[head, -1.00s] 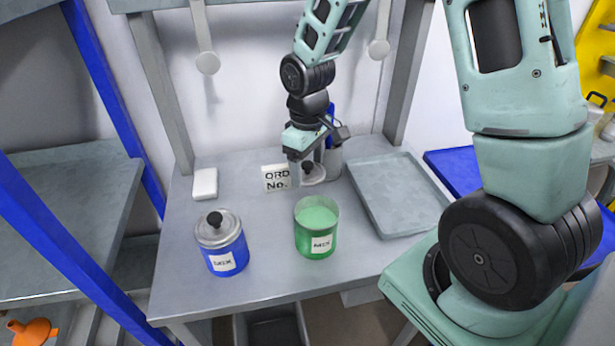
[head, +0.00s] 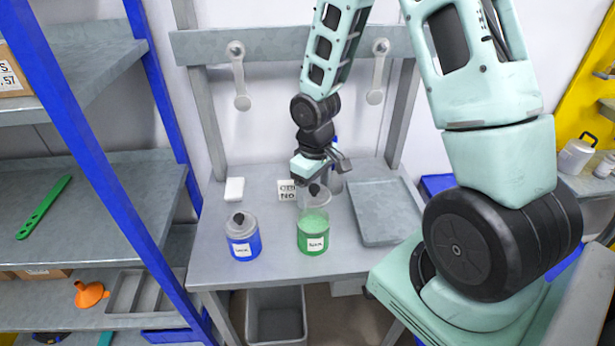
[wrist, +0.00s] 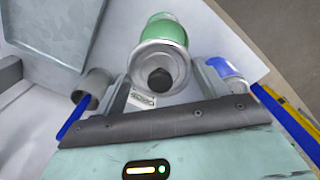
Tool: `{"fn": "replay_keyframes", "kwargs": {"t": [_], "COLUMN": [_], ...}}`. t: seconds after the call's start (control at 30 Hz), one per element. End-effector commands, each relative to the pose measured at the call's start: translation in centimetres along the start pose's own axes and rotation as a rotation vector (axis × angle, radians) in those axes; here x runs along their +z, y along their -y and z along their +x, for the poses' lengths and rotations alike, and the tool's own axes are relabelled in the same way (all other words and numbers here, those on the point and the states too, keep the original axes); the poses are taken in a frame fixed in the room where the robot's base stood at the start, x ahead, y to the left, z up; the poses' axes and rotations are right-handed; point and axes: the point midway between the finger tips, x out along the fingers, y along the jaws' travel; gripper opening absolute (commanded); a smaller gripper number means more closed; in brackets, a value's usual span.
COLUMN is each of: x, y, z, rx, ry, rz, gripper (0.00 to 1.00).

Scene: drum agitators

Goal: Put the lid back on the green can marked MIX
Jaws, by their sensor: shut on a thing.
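The green can marked MIX (head: 313,238) stands upright and open-topped on the grey bench, with light green contents. My gripper (head: 312,178) is behind it in the head view, shut on a silver lid with a black knob (head: 318,190). In the wrist view the lid (wrist: 145,62) is between the fingers of my gripper (wrist: 160,84), knob towards the camera. The green can (wrist: 165,30) shows just beyond the lid and is partly hidden by it. The gap between lid and can cannot be told.
A blue can with its lid on (head: 245,246) stands left of the green can. A grey tray (head: 385,212) lies to the right. A white block (head: 234,189), a lettered sign (head: 287,190) and a grey cup (head: 336,183) are at the back. The bench front is clear.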

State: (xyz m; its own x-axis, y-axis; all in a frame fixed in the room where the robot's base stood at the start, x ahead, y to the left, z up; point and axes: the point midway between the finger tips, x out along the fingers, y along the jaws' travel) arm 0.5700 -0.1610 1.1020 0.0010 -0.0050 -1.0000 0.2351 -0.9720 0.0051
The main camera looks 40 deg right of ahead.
Motion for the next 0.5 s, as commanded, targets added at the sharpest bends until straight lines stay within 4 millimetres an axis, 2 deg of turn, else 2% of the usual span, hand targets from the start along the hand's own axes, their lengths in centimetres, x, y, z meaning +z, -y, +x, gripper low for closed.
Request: {"fn": "replay_keyframes", "kwargs": {"t": [0.03,0.17,0.5], "x": [0.2,0.3,0.3], "y": [0.0,-0.1,-0.1], "z": [-0.6,-0.5,1.5], "rx": [-0.002,-0.005,-0.005], "ry": [0.002,0.0,-0.001], "rz": [0.005,0.01,0.011], "gripper": [0.51,0.51,0.51]}}
